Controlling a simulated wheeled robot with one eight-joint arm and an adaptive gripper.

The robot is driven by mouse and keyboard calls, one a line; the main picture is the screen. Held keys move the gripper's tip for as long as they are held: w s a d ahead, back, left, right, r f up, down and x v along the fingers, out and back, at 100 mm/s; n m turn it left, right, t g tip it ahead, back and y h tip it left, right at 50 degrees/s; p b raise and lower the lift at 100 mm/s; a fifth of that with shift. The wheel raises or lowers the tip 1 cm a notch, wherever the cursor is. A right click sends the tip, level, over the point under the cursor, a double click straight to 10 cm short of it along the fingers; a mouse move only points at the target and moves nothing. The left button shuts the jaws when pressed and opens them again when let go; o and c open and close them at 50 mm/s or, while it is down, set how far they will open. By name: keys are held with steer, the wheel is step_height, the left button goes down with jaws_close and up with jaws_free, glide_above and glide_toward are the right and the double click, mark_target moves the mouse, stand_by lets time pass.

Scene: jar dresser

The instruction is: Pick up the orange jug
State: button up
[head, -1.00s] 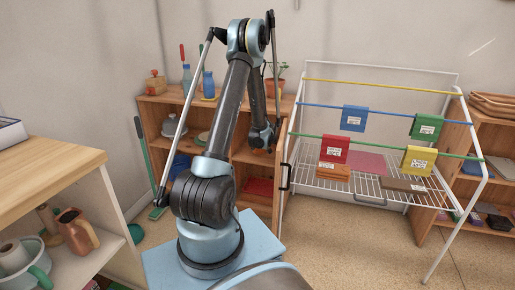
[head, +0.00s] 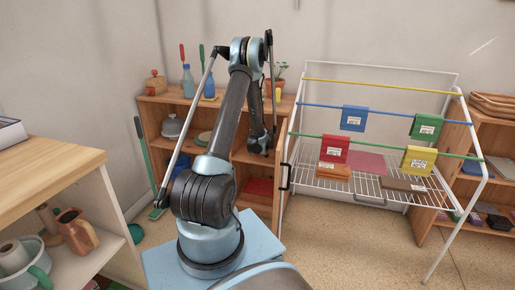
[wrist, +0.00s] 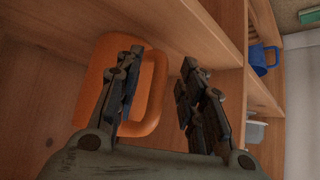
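The orange jug (wrist: 96,82) stands inside a wooden shelf compartment in the wrist view, with a looped handle on its right side. My gripper (wrist: 160,72) is open in front of it. The handle's outer bar shows between the two fingers, and the left finger overlaps the handle's opening. I cannot tell whether either finger touches the jug. In the head view my gripper (head: 261,143) is at the right part of the wooden dresser, and the jug is not clearly visible there.
The wooden dresser (head: 153,120) has bottles on top and shelf boards close around my gripper. A blue mug (wrist: 262,57) sits on another shelf. A drying rack (head: 470,130) stands just right. A brown jug (head: 77,231) is on the left shelf unit.

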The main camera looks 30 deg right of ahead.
jaws_close()
stand_by(0.3)
